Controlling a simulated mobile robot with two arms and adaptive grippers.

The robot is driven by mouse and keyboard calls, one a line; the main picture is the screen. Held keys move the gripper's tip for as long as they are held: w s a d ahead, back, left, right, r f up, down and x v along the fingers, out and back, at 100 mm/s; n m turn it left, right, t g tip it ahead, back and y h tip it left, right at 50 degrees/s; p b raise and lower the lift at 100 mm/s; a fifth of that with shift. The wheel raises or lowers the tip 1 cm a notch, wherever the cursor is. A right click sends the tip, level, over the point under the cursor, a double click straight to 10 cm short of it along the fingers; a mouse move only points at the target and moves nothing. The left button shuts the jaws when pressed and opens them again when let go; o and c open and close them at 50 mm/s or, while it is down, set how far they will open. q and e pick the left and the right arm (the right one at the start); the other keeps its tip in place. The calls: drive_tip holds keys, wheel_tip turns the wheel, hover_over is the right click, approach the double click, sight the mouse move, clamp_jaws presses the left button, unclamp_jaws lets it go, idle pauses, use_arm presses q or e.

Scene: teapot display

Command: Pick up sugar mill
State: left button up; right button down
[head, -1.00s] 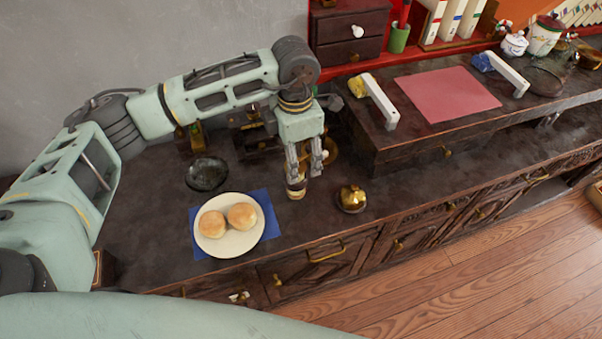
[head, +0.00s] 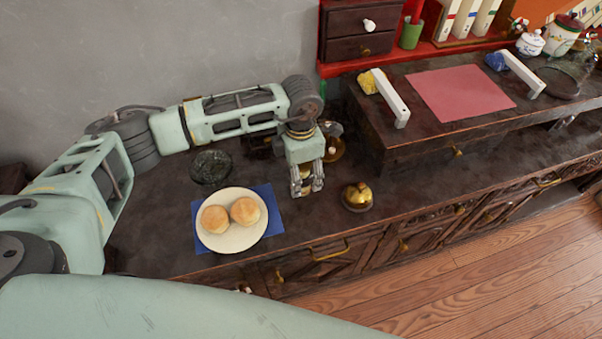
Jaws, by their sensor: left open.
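My left gripper (head: 307,188) points down over the dark counter, to the right of the bun plate and left of a small round brass object. Its jaws are open. A small upright cylinder, which looks like the sugar mill (head: 305,189), is at the fingers and mostly hidden by them. I cannot tell whether the fingers touch it. My right gripper is not in view.
A cream plate (head: 225,245) with two buns lies on a blue napkin (head: 274,216). The brass object (head: 357,196) stands close on the right. A dark glass dish (head: 210,167) is behind the plate. A raised wooden shelf (head: 385,143) borders the right.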

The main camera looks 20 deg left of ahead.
use_arm(q)
drive_tip(key=c, duration=1.5)
drive_tip(key=shift+w, duration=0.1)
drive_tip(key=shift+r, duration=0.15)
